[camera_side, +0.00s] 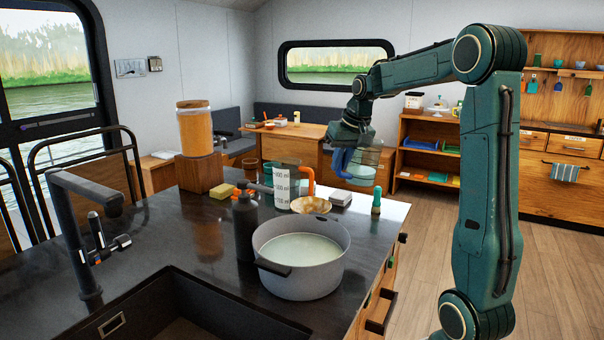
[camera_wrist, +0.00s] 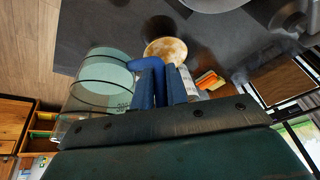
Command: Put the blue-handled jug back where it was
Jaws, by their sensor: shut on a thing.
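The blue-handled jug (camera_side: 367,166) is clear and hangs above the right far part of the dark counter. In the wrist view its clear body (camera_wrist: 101,84) lies left of my gripper (camera_wrist: 165,75), with the blue handle (camera_wrist: 143,66) at the fingers. My gripper (camera_side: 343,150) is shut on that handle and holds the jug off the counter. Whether liquid is in the jug I cannot tell. A similar marked jug with an orange handle (camera_side: 286,188) stands on the counter, left of the held jug.
The sink (camera_side: 180,312) is front left. Bare counter (camera_side: 385,225) lies right of the pot.

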